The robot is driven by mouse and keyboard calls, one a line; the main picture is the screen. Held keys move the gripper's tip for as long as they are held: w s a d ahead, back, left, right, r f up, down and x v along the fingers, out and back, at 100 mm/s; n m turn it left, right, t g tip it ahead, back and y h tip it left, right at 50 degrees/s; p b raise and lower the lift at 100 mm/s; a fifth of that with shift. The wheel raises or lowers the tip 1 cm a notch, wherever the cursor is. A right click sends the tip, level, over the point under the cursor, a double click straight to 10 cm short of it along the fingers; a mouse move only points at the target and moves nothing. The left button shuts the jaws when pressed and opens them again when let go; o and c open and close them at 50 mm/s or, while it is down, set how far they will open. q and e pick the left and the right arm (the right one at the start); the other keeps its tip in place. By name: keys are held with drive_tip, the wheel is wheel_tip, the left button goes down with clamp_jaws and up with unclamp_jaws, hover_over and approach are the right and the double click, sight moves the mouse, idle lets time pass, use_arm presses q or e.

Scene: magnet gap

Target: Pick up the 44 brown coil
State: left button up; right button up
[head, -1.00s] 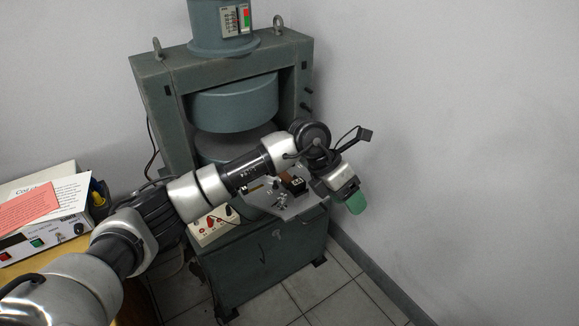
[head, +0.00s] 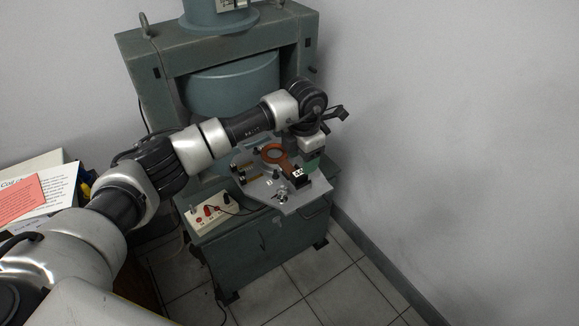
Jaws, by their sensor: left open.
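The brown coil (head: 286,166) lies on the grey plate in front of the magnet in the head view. It has a ring at the back left and a stem running to a black block with a white label (head: 298,174), whose number is too small to read surely. My left gripper (head: 312,164), with green fingertips, is just behind and right of the block and stem. It is open and holds nothing that I can see. Its fingers are partly hidden, so I cannot tell whether they touch the coil. My right gripper is out of view.
The large green-grey magnet frame (head: 140,55) stands behind the plate (head: 262,190). A white control box (head: 212,212) with a red knob sits at the plate's left. An instrument with papers (head: 35,195) is at far left. The wall at right is clear.

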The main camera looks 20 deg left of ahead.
sight(297, 177)
use_arm(q)
wheel_tip(297, 177, down, 4)
drive_tip(key=shift+d, duration=0.15)
drive_tip(key=shift+c, duration=0.4)
drive_tip(key=c, duration=0.9)
drive_tip(key=shift+r, duration=0.1)
drive_tip(key=shift+c, duration=0.2)
